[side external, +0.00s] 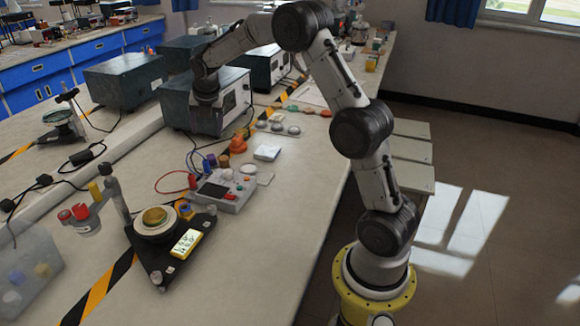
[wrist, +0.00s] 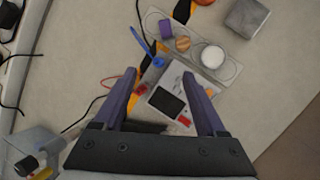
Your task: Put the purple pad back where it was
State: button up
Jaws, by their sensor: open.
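The purple pad (wrist: 165,28) appears as a small purple block at the upper end of a grey strip (wrist: 236,70) in the wrist view. In the side view, a small purple piece (side external: 211,159) stands behind the meter. An orange-brown piece (wrist: 183,44) and a white round piece (wrist: 212,57) follow it along the strip. Ring outlines show on the strip. My gripper (wrist: 160,74) is open and empty, its fingers apart above the meter, with the pad beyond the fingertips. In the side view, my gripper (side external: 206,97) is dark against a dark box and its fingers are hard to see.
The meter (side external: 224,189) with a dark screen has red and blue cables. A grey-white block (wrist: 247,17) and orange pieces (side external: 238,145) stand close by. A black-based scale (side external: 160,255), a clear bin (side external: 28,275) and large dark boxes (side external: 125,80) occupy the bench. The right front is clear.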

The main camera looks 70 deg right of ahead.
jog(key=s+a+r+m+t+y, duration=0.1)
jog(key=s+a+r+m, duration=0.5)
jog(key=s+a, duration=0.15)
jog(key=s+a+r+m, duration=0.5)
jog(key=s+a, duration=0.1)
jog(key=s, duration=0.3)
jog(key=s+a+f+m, duration=0.1)
jog(key=s+a+m, duration=0.1)
jog(key=s+m, duration=0.2)
jog(key=s+a+f+m+y, duration=0.1)
jog(key=s+a+m, duration=0.2)
jog(key=s, duration=0.5)
jog(key=s+a+f+m+t, duration=0.1)
jog(key=s+a+m, duration=0.1)
jog(key=s+m, duration=0.3)
jog(key=shift+s+a+y, duration=0.15)
jog(key=shift+s+y, duration=0.25)
jog(key=shift+s, duration=0.4)
